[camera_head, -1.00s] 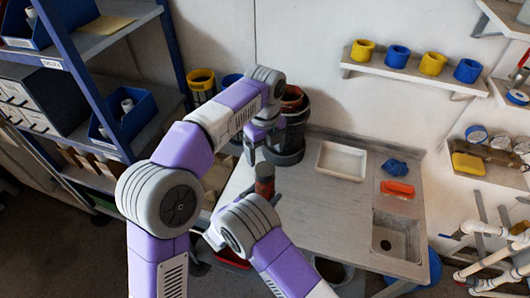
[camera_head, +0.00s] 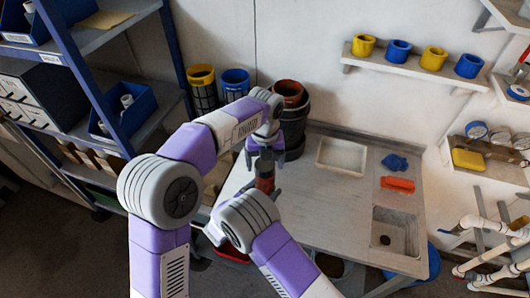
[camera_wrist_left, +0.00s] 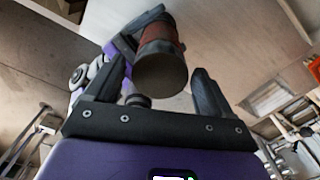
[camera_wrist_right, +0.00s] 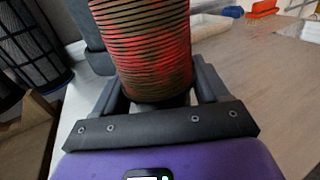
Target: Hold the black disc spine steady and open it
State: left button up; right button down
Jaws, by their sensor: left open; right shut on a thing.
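The black disc spine (camera_head: 265,183) is a short upright cylinder above the near left of the worktop in the head view. The right wrist view shows its closely stacked discs (camera_wrist_right: 155,50), black with a red tint, between the fingers of my right gripper (camera_wrist_right: 156,88), which is shut on it. The left wrist view shows its round dark end cap (camera_wrist_left: 160,75) and reddish body. My left gripper (camera_head: 265,160) is open above the spine; its fingers stand either side of the cap with gaps. My right gripper is mostly hidden behind its wrist in the head view.
Dark pots (camera_head: 292,125) stand close behind my left gripper. A white tray (camera_head: 342,156), blue item (camera_head: 395,162), red item (camera_head: 398,184) and sink (camera_head: 394,236) lie to the right. The worktop (camera_head: 325,215) between is clear. Blue-framed shelving (camera_head: 92,85) stands left.

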pick_arm(q)
jog(key=shift+f, duration=0.5)
jog(key=shift+c, duration=0.2)
